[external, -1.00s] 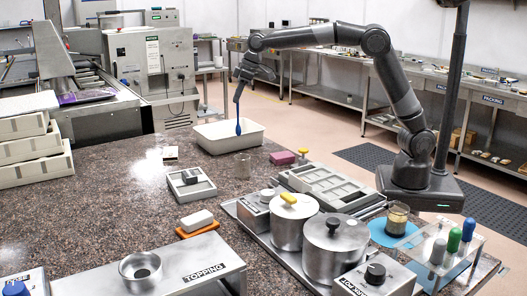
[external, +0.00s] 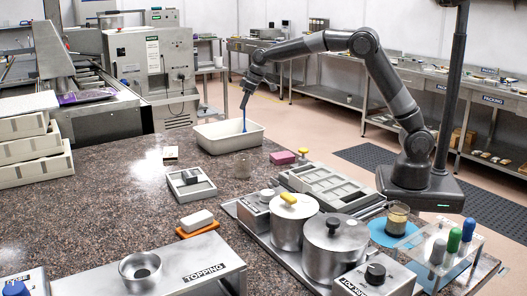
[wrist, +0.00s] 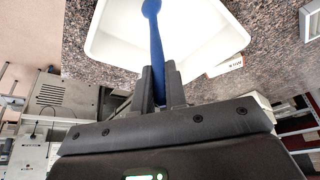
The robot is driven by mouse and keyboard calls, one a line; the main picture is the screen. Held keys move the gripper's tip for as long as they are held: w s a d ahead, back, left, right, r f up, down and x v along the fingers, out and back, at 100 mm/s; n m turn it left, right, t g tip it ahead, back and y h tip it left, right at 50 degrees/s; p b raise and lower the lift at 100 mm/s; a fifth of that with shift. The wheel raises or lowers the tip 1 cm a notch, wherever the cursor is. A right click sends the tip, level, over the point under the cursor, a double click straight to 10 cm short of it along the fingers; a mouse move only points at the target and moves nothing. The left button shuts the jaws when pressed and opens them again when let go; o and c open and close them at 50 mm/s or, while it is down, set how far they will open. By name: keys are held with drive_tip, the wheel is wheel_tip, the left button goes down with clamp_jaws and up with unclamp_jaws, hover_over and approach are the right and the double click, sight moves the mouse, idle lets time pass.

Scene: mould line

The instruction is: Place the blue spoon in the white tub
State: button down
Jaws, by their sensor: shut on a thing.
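The blue spoon (external: 243,121) hangs nearly upright from my gripper (external: 247,89), with its lower end over the white tub (external: 205,146). My gripper is shut on the spoon's upper part. In the wrist view, the blue spoon (wrist: 156,45) runs from between the two dark fingers of my gripper (wrist: 160,85) across the inside of the white tub (wrist: 97,42). I cannot tell whether the spoon's tip touches the tub's floor. The tub stands on the speckled counter near its back edge.
Steel pots (external: 295,222) stand at the front right. Bare counter (external: 110,200) lies at the left.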

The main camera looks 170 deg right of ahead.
drive_tip(key=shift+f, duration=1.05)
drive_tip(key=c, duration=1.5)
unclamp_jaws()
drive_tip(key=shift+f, duration=0.1)
drive_tip(key=shift+o, duration=0.2)
drive_tip(key=v, duration=1.2)
